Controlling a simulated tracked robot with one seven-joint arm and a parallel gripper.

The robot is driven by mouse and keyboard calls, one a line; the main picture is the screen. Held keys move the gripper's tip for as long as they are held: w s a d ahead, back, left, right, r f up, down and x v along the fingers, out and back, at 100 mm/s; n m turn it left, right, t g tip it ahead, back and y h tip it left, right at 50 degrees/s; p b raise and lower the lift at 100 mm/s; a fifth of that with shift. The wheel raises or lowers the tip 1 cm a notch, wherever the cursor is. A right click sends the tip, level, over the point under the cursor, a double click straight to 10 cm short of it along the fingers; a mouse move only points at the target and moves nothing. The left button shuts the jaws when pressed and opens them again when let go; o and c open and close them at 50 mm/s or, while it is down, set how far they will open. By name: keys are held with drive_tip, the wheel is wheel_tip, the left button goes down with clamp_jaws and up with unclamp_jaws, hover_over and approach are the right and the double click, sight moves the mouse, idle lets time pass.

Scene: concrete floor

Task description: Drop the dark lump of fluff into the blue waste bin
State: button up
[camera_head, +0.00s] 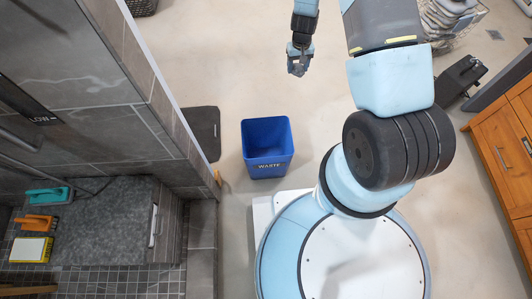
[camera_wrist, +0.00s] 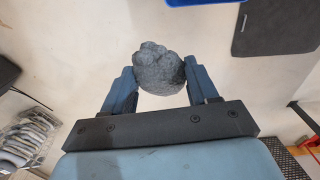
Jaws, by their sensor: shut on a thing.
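The dark grey lump of fluff (camera_wrist: 160,70) is between the two fingers of my gripper (camera_wrist: 161,82) in the wrist view, and the fingers are shut on it. In the head view my gripper (camera_head: 299,66) is at the top middle, beyond the bin and a little to its right; the lump (camera_head: 298,68) shows small and dark there. The blue waste bin (camera_head: 267,165), marked WASTE, stands open and upright on the floor just in front of my base. In the wrist view only an edge of the bin (camera_wrist: 205,2) shows at the top.
A dark mat (camera_head: 203,132) lies left of the bin, by a tiled wall. A counter (camera_head: 85,225) with brushes is at lower left. A wooden cabinet (camera_head: 505,150) stands at right, with a wire basket (camera_head: 450,25) at upper right. Floor between gripper and bin is clear.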

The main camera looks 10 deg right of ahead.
drive_tip(key=s+a+f, duration=0.4)
drive_tip(key=f, duration=0.5)
drive_tip(key=s+a+f+n, duration=0.1)
drive_tip(key=s+a+f, duration=0.2)
drive_tip(key=f, duration=0.6)
drive_tip(key=s+a+f, duration=0.4)
drive_tip(key=s+f, duration=0.2)
drive_tip(key=f, duration=0.3)
drive_tip(key=shift+s+a+n, duration=0.25)
drive_tip(key=shift+a+n, duration=0.05)
drive_tip(key=o, duration=1.1)
wheel_tip(320, 180, up, 14)
drive_tip(key=shift+f, duration=0.2)
